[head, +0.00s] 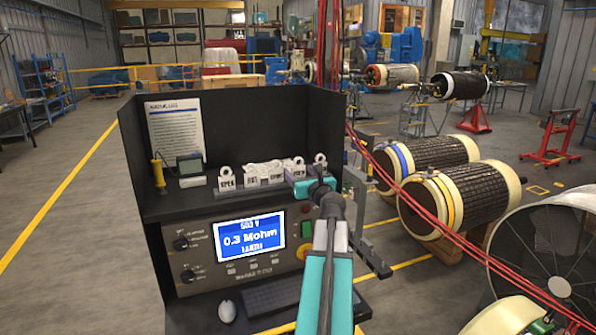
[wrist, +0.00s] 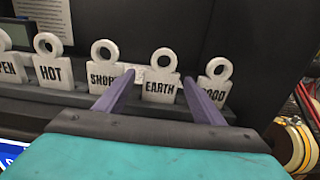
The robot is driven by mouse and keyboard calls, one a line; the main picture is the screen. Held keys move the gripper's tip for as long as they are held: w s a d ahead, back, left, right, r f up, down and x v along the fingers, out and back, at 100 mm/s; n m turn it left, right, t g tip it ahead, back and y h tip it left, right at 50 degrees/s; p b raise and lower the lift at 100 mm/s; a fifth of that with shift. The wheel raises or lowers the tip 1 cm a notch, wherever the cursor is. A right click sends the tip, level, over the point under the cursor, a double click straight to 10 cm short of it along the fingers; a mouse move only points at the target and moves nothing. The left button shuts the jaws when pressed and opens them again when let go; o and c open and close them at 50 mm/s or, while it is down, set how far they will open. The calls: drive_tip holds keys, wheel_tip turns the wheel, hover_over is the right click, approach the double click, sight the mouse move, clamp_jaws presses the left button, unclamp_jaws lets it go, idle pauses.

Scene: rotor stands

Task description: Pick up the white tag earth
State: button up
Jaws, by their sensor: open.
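The white earth tag (wrist: 159,88) stands upright on a dark ledge in the wrist view, with a ring on top and the word EARTH on its face. My gripper (wrist: 158,77) is open, with one purple finger to the left of the tag and one to the right. The fingers look apart from the tag, and nothing is held. In the head view, my gripper (head: 299,180) is at the right part of the tag row and partly covers it.
The short tag (wrist: 103,75) and hot tag (wrist: 52,69) stand to the left. Another tag (wrist: 215,90), partly hidden by the right finger, stands close on the right. A dark panel rises behind the row. Red cables (head: 420,205) hang to the right of the console.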

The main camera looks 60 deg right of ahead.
drive_tip(key=shift+w+d, duration=0.45)
drive_tip(key=shift+w, duration=0.1)
drive_tip(key=c, duration=0.9)
